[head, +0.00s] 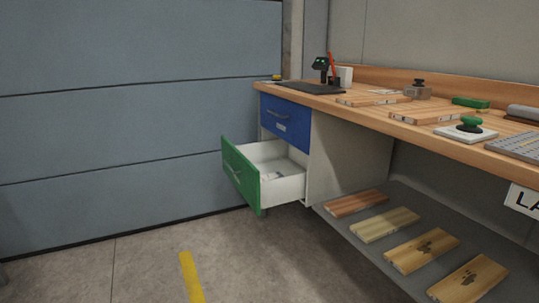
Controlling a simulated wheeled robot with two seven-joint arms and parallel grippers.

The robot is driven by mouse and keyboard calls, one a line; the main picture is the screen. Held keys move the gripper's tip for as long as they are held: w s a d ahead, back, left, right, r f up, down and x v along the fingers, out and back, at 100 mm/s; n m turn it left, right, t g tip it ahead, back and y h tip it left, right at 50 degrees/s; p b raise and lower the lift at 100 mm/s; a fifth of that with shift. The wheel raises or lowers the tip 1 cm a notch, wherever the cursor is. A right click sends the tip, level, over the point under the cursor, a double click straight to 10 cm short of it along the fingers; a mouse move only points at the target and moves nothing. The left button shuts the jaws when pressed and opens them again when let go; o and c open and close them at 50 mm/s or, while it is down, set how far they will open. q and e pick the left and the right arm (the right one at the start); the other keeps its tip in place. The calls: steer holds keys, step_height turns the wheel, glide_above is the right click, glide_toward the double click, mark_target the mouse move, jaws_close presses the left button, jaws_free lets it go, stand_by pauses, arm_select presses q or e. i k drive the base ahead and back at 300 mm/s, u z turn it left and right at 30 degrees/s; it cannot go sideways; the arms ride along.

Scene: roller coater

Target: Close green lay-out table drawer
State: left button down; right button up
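The green-fronted drawer (240,175) of the lay-out table (365,107) is pulled well out, toward the left of the picture. Its white inside shows, with a small pale item (274,175) lying in it. A bar handle (236,175) sits on the green front. The blue drawer (284,122) above it is shut. Neither of my grippers is in the head view.
Wooden boards lie on the table top and on the grey lower shelf (409,270). A blue-grey panelled wall (130,110) stands behind and left. The concrete floor (140,260) before the drawer is clear, with a yellow stripe (191,277).

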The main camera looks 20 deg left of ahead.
mark_target(244, 165)
steer(key=u, duration=0.8)
steer(key=i, duration=0.5)
steer(key=u, duration=0.9)
steer(key=i, duration=1.15)
steer(key=z, duration=0.1)
